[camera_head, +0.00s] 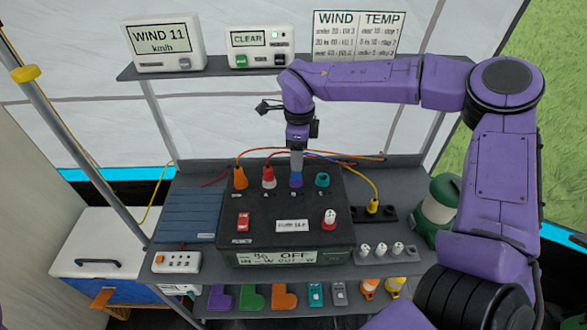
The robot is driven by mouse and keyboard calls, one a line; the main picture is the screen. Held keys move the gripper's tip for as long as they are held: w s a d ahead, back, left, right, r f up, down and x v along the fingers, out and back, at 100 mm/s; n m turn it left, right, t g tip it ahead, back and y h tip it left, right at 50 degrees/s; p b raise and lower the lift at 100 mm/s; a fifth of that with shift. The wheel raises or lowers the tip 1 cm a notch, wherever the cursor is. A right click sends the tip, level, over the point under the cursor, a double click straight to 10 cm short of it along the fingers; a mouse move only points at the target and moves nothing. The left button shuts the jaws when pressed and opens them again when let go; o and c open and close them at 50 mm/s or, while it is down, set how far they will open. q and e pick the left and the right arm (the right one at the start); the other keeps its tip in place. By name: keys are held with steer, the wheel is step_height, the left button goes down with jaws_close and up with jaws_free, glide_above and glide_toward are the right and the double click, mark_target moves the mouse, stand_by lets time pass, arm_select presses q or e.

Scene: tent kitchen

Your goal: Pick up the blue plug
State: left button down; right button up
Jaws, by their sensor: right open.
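The blue plug (296,181) stands upright on top of the black control box (290,207), third in a row from the left. To its left are a red plug (268,178) and an orange plug (240,178), and to its right a teal socket-like piece (322,180). My right gripper (297,168) points straight down with its fingers right at the top of the blue plug. It is open; whether the fingers touch the plug is too small to tell. My left gripper is not in view.
Orange and other cables (300,151) arch behind the gripper. A yellow plug (373,205) sits in a black strip at right, near a green lantern (437,212). White display units (163,44) stand on the upper shelf. Coloured parts (253,297) lie on the lower shelf.

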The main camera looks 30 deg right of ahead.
mark_target(296, 173)
steer(key=shift+s+a+f+p, duration=0.1)
steer(key=shift+s+f+p, duration=0.15)
steer(key=shift+f, duration=0.2)
steer(key=shift+s+f+p, duration=0.1)
steer(key=shift+f+p, duration=0.15)
steer(key=shift+f, duration=0.2)
steer(key=f, duration=0.1)
steer(key=w+f, duration=0.1)
steer(key=f, duration=0.2)
steer(key=shift+w+a+f+p, duration=0.1)
steer(key=shift+w+f+p, duration=0.15)
steer(key=shift+p, duration=0.15)
steer(key=shift+s+r, duration=0.1)
steer(key=shift+s, duration=0.3)
steer(key=c, duration=0.3)
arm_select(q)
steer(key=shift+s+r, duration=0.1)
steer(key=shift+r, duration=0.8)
arm_select(e)
jaws_close()
